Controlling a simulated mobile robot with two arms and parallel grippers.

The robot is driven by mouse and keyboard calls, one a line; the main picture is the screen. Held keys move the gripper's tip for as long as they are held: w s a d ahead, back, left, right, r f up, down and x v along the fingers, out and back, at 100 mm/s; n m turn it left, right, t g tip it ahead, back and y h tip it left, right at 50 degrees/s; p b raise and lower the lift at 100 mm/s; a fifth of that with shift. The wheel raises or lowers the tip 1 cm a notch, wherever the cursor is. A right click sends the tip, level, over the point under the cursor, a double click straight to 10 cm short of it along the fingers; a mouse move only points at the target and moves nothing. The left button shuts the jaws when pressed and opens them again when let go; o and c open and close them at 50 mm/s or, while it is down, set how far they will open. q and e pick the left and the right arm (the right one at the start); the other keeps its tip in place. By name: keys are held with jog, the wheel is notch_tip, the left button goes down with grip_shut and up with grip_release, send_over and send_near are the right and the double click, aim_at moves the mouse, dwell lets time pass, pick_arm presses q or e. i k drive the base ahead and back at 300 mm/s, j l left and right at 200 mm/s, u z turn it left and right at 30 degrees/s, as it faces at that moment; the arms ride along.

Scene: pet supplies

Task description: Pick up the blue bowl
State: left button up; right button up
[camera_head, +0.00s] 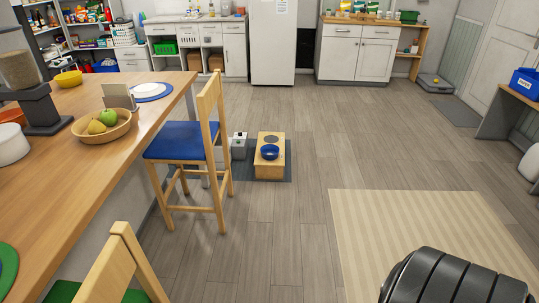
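The blue bowl (270,153) sits on the front part of a low wooden feeding stand (270,172) on the floor, near the middle of the view. A dark round spot, perhaps a second bowl or an empty opening, shows behind it on the stand. The stand is on a dark grey mat (287,174). Neither of my grippers is in view.
A wooden chair with a blue seat (183,141) stands left of the feeding stand, beside the long wooden counter (75,190). A small grey-white box (239,146) is just left of the stand. The floor (300,225) in front is clear, with a striped beige rug (420,235) to the right.

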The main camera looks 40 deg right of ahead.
aim_at(268, 152)
jog(key=z, duration=0.55)
jog(key=i+l+z, duration=0.2)
jog(key=z, duration=0.25)
jog(key=i+l+z, duration=0.2)
jog(key=z, duration=0.25)
jog(key=i+z, duration=0.4)
jog(key=i, duration=5.3)
jog(key=i+u, duration=0.15)
jog(key=i, duration=0.3)
jog(key=i+l+u, duration=0.2)
jog(key=i, duration=0.2)
jog(key=i+l+u, duration=0.15)
jog(key=i, duration=0.25)
jog(key=i+l+u, duration=0.2)
jog(key=i, duration=0.2)
jog(key=u, duration=3.45)
jog(key=k+l, duration=0.05)
